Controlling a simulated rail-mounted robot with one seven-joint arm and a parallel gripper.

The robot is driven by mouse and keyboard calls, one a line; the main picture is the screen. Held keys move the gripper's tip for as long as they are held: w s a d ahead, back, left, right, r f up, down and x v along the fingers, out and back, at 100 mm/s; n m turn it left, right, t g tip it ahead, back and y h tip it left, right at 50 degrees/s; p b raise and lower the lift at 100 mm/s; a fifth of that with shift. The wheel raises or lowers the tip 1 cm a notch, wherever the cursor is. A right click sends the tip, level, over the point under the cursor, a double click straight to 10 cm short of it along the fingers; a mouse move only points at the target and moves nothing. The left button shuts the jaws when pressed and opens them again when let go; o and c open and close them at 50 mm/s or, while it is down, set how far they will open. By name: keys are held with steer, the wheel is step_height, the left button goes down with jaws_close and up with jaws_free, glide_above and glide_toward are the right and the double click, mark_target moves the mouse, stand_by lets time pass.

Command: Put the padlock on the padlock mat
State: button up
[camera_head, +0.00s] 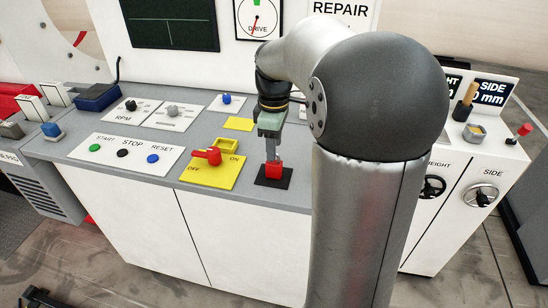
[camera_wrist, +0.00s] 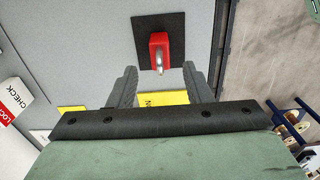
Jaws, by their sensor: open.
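A red padlock (camera_head: 274,169) with a metal shackle stands on a small black mat (camera_head: 262,181) near the front edge of the grey bench top. In the wrist view the padlock (camera_wrist: 159,44) sits on the black mat (camera_wrist: 178,28), its shackle toward my gripper. My gripper (camera_head: 271,152) points down just above the padlock. In the wrist view my gripper (camera_wrist: 160,72) is open, its fingers apart on either side, with nothing held between them. The padlock shows just past the fingertips, lined up with the gap. Whether the fingers touch it cannot be told.
A yellow ON/OFF plate with a red switch handle (camera_head: 208,156) lies left of the black mat. A small plain yellow mat (camera_head: 238,124) lies farther back. A START/STOP/RESET button panel (camera_head: 125,153) is farther left. My arm hides the bench's right part.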

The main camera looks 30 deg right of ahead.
step_height(320, 180, up, 5)
steer(key=s+a+f+m, duration=0.4)
steer(key=s+a+f, duration=0.2)
steer(key=s, duration=0.4)
steer(key=s+a+f+m, duration=0.5)
steer(key=s+a, duration=0.3)
steer(key=s, duration=0.2)
steer(key=shift+f, duration=0.75)
